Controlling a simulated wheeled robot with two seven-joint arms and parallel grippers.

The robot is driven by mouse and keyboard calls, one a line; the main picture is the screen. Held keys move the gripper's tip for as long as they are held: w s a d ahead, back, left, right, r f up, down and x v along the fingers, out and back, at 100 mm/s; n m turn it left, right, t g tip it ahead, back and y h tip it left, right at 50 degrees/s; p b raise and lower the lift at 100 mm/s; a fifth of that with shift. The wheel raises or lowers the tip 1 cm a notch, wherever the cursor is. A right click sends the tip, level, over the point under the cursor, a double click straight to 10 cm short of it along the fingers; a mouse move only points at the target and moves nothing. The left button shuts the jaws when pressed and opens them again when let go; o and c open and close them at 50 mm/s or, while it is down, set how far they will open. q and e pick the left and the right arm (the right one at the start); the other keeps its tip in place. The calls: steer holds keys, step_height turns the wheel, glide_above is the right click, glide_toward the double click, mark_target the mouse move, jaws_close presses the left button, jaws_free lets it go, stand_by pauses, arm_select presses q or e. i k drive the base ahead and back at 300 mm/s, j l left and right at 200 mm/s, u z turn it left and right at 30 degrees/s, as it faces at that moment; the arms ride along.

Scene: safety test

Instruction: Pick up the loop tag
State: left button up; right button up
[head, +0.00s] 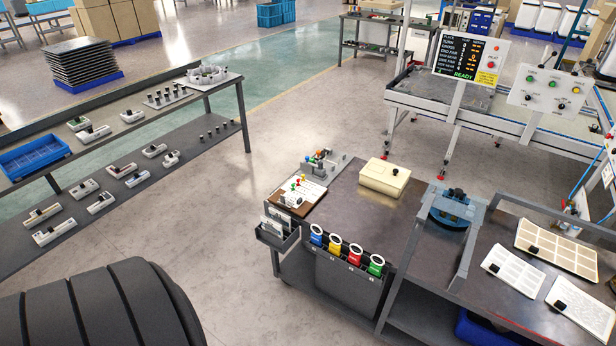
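No item can be clearly told as the loop tag at this distance. Several coloured tag-like pieces with pale round parts stand in a dark holder on the front side of the dark-topped table: a blue one (316,235), a yellow one (335,244), a red one (355,254) and a green one (376,265). Small coloured pieces (296,183) also lie on a white sheet on a board at the table's left end. Neither of my grippers is in view.
White card sheets (513,268) lie to the right. A shelf rack (100,150) with a blue bin (33,157) stands at left. Open floor (240,230) lies between rack and table.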

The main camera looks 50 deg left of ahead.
mark_target(375, 270)
steer(key=u, duration=0.9)
